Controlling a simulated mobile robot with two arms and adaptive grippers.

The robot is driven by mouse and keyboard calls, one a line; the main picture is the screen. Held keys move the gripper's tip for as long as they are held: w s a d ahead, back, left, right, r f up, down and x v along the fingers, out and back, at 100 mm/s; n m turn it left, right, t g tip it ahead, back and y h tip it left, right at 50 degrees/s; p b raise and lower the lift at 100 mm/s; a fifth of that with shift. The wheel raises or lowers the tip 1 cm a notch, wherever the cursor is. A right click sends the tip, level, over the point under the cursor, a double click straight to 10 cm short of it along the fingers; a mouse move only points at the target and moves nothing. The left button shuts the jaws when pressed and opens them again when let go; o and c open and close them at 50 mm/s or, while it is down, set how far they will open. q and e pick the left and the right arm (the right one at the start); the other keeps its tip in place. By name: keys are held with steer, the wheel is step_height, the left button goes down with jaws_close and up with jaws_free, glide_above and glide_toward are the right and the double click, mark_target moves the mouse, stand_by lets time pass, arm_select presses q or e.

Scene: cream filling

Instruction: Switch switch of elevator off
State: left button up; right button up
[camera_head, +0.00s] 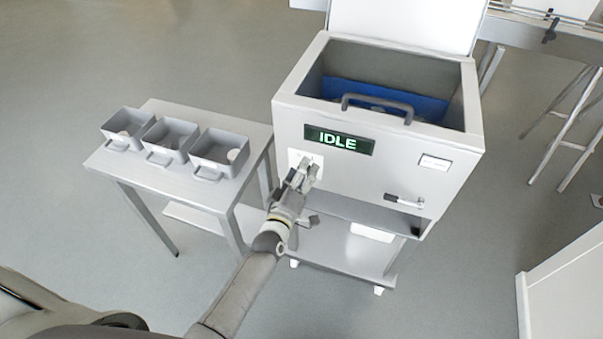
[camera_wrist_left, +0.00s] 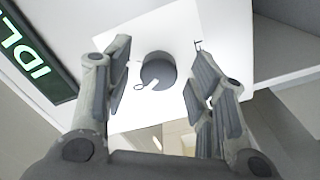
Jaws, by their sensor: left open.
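The elevator is a white box-shaped machine (camera_head: 400,172) with its lid up and a lit display (camera_head: 338,140) reading IDLE. Its switch is a dark round knob (camera_wrist_left: 158,70) on a white plate, seen in the left wrist view. In the head view my gripper covers the knob, and part of the white plate (camera_head: 294,157) shows beside it. My left gripper (camera_head: 308,166) is open in front of the plate. In the left wrist view its fingers (camera_wrist_left: 160,78) stand to either side of the knob, with gaps between. My right gripper is not in view.
A side table (camera_head: 140,176) at left holds three grey bins (camera_head: 218,153). A lever handle (camera_head: 404,201) sits on the machine's front at lower right. A white panel (camera_head: 560,290) stands at lower right.

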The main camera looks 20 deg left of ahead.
arm_select(q)
steer(key=s, duration=1.2)
steer(key=shift+a, duration=0.2)
steer(key=s+f+m+g, duration=0.3)
steer(key=s+f, duration=0.2)
steer(key=f, duration=0.5)
steer(key=s+f+m+g+h, duration=0.1)
steer(key=s+f+m+g, duration=0.2)
steer(key=f, duration=0.7)
steer(key=s+f+m+g, duration=0.25)
steer(key=s+f, duration=0.35)
steer(key=f, duration=0.4)
steer(key=s+a+f+m+g, duration=0.1)
steer(key=s+f, duration=0.3)
steer(key=s, duration=0.4)
steer(key=s+a+f+m+g+y, duration=0.1)
steer(key=s+a+f+m+g, duration=0.1)
steer(key=s, duration=0.6)
steer(key=s+a+f+m+g, duration=0.2)
steer(key=s+f+g, duration=0.3)
steer(key=s+f, duration=0.3)
steer(key=shift+s+a+y, duration=0.3)
steer(key=shift+s+a, duration=0.2)
steer(key=shift+a, duration=0.1)
steer(key=shift+g, duration=0.25)
